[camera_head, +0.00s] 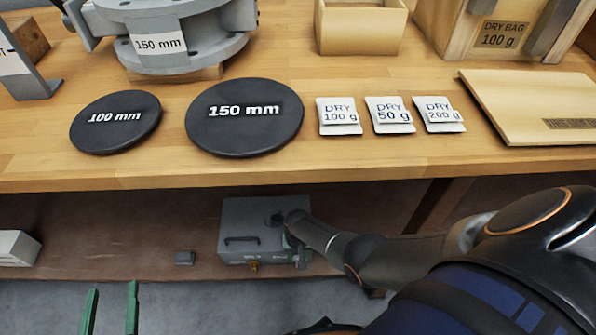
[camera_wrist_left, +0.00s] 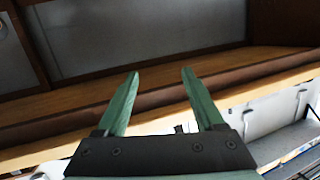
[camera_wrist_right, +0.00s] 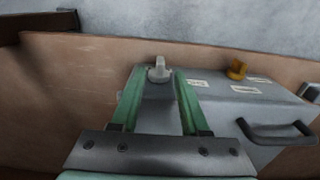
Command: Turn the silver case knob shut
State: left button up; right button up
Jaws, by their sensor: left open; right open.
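The grey case (camera_head: 265,225) stands on the low shelf under the bench. In the right wrist view the case (camera_wrist_right: 255,105) has a dark handle and an orange knob (camera_wrist_right: 237,69). The silver knob (camera_wrist_right: 159,70) shows between the fingertips of my right gripper (camera_wrist_right: 160,76), which is open; contact cannot be told. In the head view my right gripper (camera_head: 297,247) is at the case's right side, and the silver knob cannot be made out there. My left gripper (camera_head: 112,288) is open and empty, low at the left, away from the case; it also shows in the left wrist view (camera_wrist_left: 161,74).
The bench top (camera_head: 330,165) overhangs the shelf (camera_head: 120,235). Discs and dry bags lie on the bench.

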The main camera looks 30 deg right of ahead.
notch_tip(320, 180, down, 2)
jog(key=shift+f+b, duration=0.15)
jog(key=shift+b, duration=0.75)
pick_arm(q)
notch_tip(320, 180, up, 12)
jog(key=m+t+h, duration=0.2)
jog(key=t, duration=0.2)
jog(key=shift+d+t+h, duration=0.35)
jog(key=shift+t+h, duration=0.05)
jog(key=shift+w, duration=0.1)
pick_arm(e)
grip_shut()
